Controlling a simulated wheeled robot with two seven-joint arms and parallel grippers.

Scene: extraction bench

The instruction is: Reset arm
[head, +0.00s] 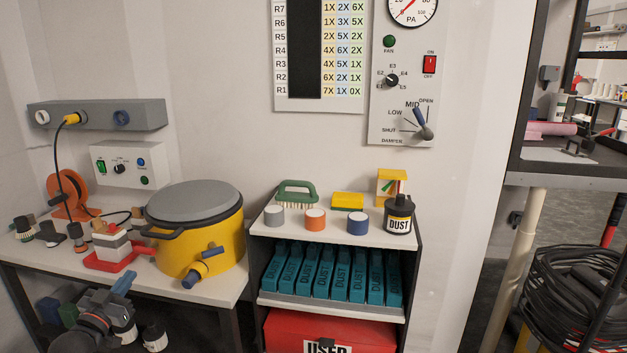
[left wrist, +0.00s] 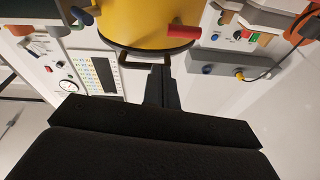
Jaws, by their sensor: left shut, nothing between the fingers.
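My left gripper (head: 121,283) is low at the left in the head view, in front of the bench and below the yellow pot. Its fingers show close together in the left wrist view (left wrist: 161,72), shut with nothing between them. They point toward the yellow pot (left wrist: 145,25), which stands on the bench with a grey lid in the head view (head: 225,235). I cannot tell the exact gap between the fingertips and the bench edge. My right gripper is in neither view.
The white bench (head: 225,289) also bears a red-based stand (head: 108,260) and an orange reel (head: 70,190). A shelf (head: 308,233) with teal dust packs (head: 325,274) and a red box (head: 330,334) stands right of it. A black cable coil (head: 570,300) is at far right.

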